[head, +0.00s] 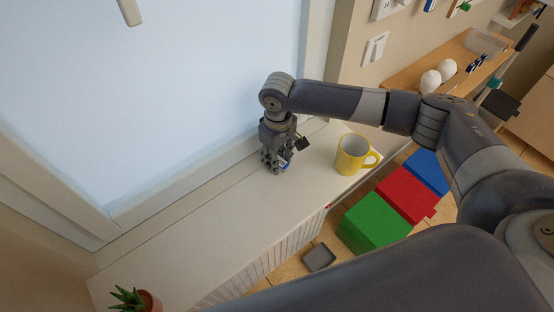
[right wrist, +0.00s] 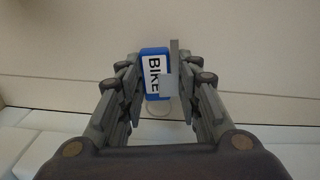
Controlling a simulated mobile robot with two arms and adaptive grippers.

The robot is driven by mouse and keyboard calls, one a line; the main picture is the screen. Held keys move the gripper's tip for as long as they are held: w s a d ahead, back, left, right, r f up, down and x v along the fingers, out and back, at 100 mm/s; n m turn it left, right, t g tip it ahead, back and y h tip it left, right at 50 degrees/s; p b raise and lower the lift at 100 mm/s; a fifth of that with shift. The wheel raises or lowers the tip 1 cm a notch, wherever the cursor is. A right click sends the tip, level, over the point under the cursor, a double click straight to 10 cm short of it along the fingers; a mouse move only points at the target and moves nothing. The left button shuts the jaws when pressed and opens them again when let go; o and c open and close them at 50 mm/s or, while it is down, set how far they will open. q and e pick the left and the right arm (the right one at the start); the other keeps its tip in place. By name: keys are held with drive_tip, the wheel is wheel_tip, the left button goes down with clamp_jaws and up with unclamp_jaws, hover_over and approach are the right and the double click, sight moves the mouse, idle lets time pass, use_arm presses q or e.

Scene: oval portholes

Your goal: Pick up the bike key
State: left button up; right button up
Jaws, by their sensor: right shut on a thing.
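The bike key has a blue tag with a white label reading "BIKE" and a grey metal part beside it. It shows between the fingers in the right wrist view (right wrist: 155,72), and as a small blue and white patch in the head view (head: 283,164). My right gripper (head: 275,166) points down at the white ledge and is shut on the bike key; its fingers also show in the right wrist view (right wrist: 160,78). The gripper hides part of the key in the head view. I cannot tell whether the key touches the ledge. My left gripper is not in view.
A yellow mug (head: 352,155) stands on the white ledge (head: 215,235) to the right of the gripper. A potted plant (head: 148,301) is at the ledge's near left end. Green (head: 372,222), red (head: 404,193) and blue (head: 428,170) boxes stand on the floor beyond the ledge's edge.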

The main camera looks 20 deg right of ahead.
sight(281, 164)
drive_tip(key=shift+s+d+r+b, duration=0.1)
drive_tip(key=shift+s+r+b, duration=0.25)
drive_tip(key=shift+b, duration=0.35)
drive_tip(key=r+b, duration=0.1)
drive_tip(key=r, duration=0.1)
drive_tip(key=r+b, duration=0.1)
drive_tip(key=r, duration=0.1)
drive_tip(key=r+b, duration=0.1)
drive_tip(key=r, duration=0.1)
drive_tip(key=shift+s+d, duration=0.15)
drive_tip(key=shift+s, duration=0.2)
drive_tip(key=shift+s+d+r+b, duration=0.1)
drive_tip(key=shift+s+d+b, duration=0.85)
drive_tip(key=shift+s, duration=1.95)
drive_tip(key=shift+s+d+b, duration=0.75)
drive_tip(key=shift+s+d, duration=0.4)
drive_tip(key=shift+s, duration=1.8)
drive_tip(key=shift+s+d+r+b, duration=0.1)
drive_tip(key=shift+s+d+b, duration=0.85)
drive_tip(key=shift+s, duration=1.95)
